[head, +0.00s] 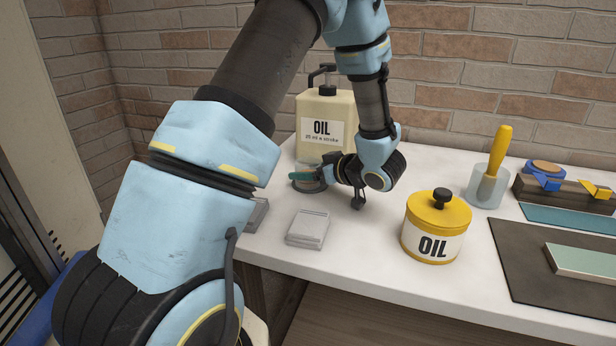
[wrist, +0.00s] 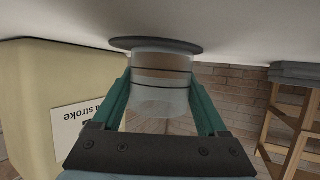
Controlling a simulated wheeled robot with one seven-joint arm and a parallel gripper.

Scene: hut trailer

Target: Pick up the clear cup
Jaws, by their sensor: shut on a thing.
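The clear cup (wrist: 160,98) is between the two green fingers of my gripper (wrist: 161,100) in the wrist view, which looks upside down. The fingers are shut on its sides. The cup's base is at a dark round disc (wrist: 155,44) on the white tabletop; I cannot tell whether there is a gap. In the head view my gripper (head: 308,176) is low over the table, in front of the cream oil dispenser (head: 308,108), and the cup is mostly hidden. A second clear cup (head: 477,190) stands at the right, holding a yellow-handled tool (head: 498,150).
The cream dispenser stands close behind my gripper. A small grey box (head: 308,228) lies in front of it. A yellow oil tin (head: 432,243) stands right of my wrist. A dark mat (head: 530,270) lies at the right. The brick wall (head: 440,95) closes off the back.

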